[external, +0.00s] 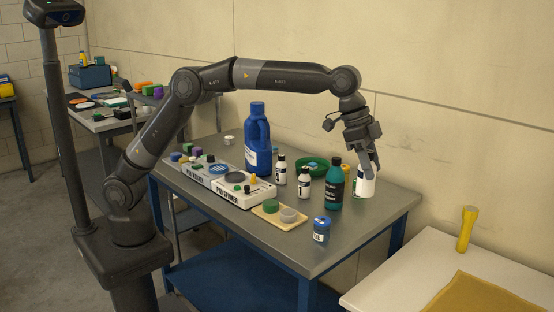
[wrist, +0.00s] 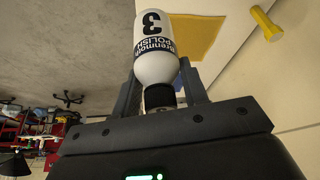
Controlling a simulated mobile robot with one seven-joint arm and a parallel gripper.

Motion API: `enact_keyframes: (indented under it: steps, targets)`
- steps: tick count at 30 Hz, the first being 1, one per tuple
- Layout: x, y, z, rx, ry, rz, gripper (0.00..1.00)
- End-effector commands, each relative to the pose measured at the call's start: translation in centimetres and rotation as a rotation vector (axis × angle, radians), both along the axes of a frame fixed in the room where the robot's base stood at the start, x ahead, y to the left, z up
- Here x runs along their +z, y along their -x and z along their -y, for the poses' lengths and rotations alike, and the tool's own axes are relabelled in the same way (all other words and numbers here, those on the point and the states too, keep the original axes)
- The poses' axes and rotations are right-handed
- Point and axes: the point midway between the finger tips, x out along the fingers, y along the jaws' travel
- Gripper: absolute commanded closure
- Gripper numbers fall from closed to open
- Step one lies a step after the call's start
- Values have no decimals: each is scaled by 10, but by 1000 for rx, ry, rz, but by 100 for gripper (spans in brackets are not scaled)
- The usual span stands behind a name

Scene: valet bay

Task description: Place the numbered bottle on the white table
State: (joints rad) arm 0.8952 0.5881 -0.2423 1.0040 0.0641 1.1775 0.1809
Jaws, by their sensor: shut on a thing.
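The numbered bottle (wrist: 154,50) is white with a dark cap and a label reading "POLISH" and a large 3. My gripper (wrist: 162,96) is shut on its cap end. In the external view, the bottle (external: 366,187) hangs below my gripper (external: 371,166) over the far right part of the grey workbench (external: 375,218); its exact height is hard to tell. The white table (external: 415,268) stands at the lower right, apart from the bottle. It also shows behind the bottle in the wrist view (wrist: 222,66).
A yellow cloth (external: 480,295) and an upright yellow flashlight (external: 467,230) are on the white table, with bare surface at its left. A teal bottle (external: 335,187), two white bottles (external: 304,186) and a green bowl (external: 311,166) stand left of my gripper. A gap separates bench and table.

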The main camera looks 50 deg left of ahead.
Motion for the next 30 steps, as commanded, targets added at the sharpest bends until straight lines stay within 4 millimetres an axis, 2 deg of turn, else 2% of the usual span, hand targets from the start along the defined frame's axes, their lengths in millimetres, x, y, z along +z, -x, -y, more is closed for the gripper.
enact_keyframes:
  steps: [1,3,13,18,22,30]
  targets:
    - [0,18,12,-28,0,0,86]
    - [0,38,23,-57,0,0,86]
    - [0,103,56,-154,3,-2,86]
    - [-28,99,54,-148,0,-2,86]
    - [-59,99,54,-147,-2,-4,86]
    - [-162,100,54,-149,-4,-5,86]
